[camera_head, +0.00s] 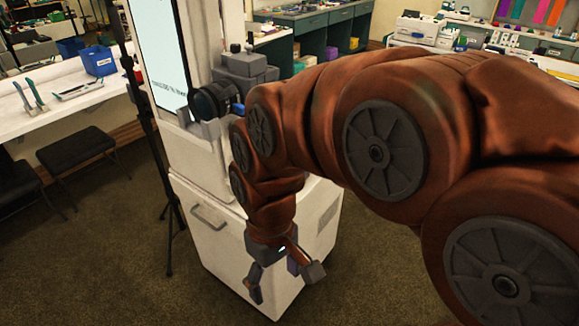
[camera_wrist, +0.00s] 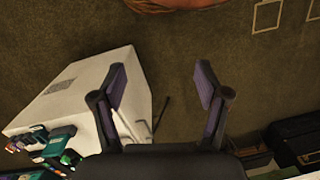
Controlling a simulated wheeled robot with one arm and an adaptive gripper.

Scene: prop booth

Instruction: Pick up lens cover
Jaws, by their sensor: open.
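I cannot make out a lens cover for certain in either view. A dark, round, lens-like piece (camera_head: 212,101) with a bit of blue beside it sits on top of the white cabinet (camera_head: 215,245) in the head view, next to grey blocky equipment (camera_head: 245,72). My gripper (camera_head: 284,281) hangs low in front of the cabinet, well below its top, with its fingers pointing down. In the wrist view my gripper (camera_wrist: 160,84) is open, with only carpet between the fingers. The cabinet (camera_wrist: 90,88) shows left of the fingers there.
A tall white panel with a screen (camera_head: 160,52) rises from the cabinet. A black tripod stand (camera_head: 160,150) is left of it. A white table (camera_head: 55,105) holds tools and a blue bin (camera_head: 98,60), with black stools (camera_head: 75,146) in front. Carpet (camera_head: 110,265) is clear at lower left.

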